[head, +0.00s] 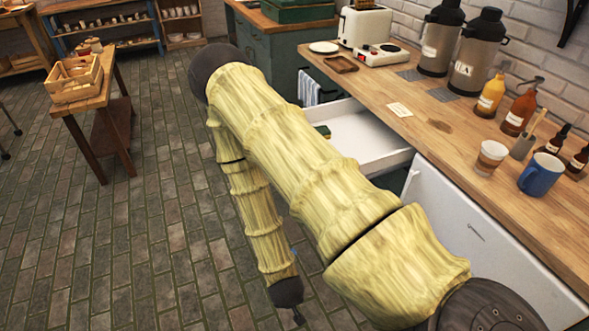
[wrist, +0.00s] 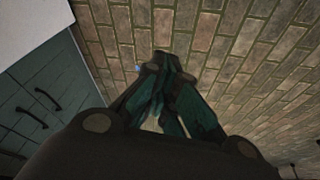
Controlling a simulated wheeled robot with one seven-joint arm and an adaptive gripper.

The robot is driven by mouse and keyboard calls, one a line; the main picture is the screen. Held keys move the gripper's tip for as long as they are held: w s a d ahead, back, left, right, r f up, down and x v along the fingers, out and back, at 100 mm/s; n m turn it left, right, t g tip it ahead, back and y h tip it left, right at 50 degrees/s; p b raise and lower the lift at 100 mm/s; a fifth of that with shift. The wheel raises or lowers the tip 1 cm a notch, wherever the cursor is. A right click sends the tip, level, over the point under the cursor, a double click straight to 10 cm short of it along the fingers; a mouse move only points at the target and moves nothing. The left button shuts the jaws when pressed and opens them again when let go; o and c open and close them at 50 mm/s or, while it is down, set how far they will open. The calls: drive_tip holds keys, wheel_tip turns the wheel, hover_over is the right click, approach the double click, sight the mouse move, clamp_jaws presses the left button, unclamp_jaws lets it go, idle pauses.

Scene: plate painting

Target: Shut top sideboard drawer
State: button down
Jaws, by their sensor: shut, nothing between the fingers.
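The top sideboard drawer (head: 372,138) is pulled out from under the wooden counter in the head view, its white inside showing. My arm hides its front and part of its left side. My gripper (head: 298,318) hangs low over the floor, in front of the sideboard and apart from the drawer. In the wrist view my gripper (wrist: 162,100) is shut and empty, with brick floor beyond it. Teal fronts with dark handles (wrist: 48,99) show at the left there.
The wooden counter (head: 440,125) carries a toaster, flasks, bottles, a paper cup and a blue mug (head: 541,175). A white fridge-like door (head: 470,215) stands right of the drawer. A small table with a wooden crate (head: 75,80) stands at left. The floor between is clear.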

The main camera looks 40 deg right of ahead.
drive_tip(key=w+d+r+m+t+h, duration=0.1)
drive_tip(key=w+d+r+m+h, duration=0.15)
drive_tip(key=w+r+m, duration=0.35)
drive_tip(key=w+d+r+m+h, duration=0.2)
drive_tip(key=w+d+m, duration=0.15)
drive_tip(key=w, duration=0.45)
drive_tip(key=w+d+r+m+t+h, duration=0.1)
drive_tip(key=w+d+r+m+h, duration=0.2)
drive_tip(key=w+r+m, duration=0.3)
drive_tip(key=w+r+m+g+h+p, duration=0.1)
drive_tip(key=w+r+m+g, duration=0.25)
drive_tip(key=r+m, duration=0.45)
drive_tip(key=w+r+m+g+h+p, duration=0.15)
drive_tip(key=r+m+g, duration=0.35)
drive_tip(key=m, duration=0.5)
drive_tip(key=s+d+f+p, duration=0.1)
drive_tip(key=d, duration=0.5)
drive_tip(key=s+d+f+t+p, duration=0.1)
drive_tip(key=d+f+p, duration=0.1)
drive_tip(key=d, duration=0.4)
drive_tip(key=shift+f+y, duration=0.3)
drive_tip(key=shift+d, duration=0.1)
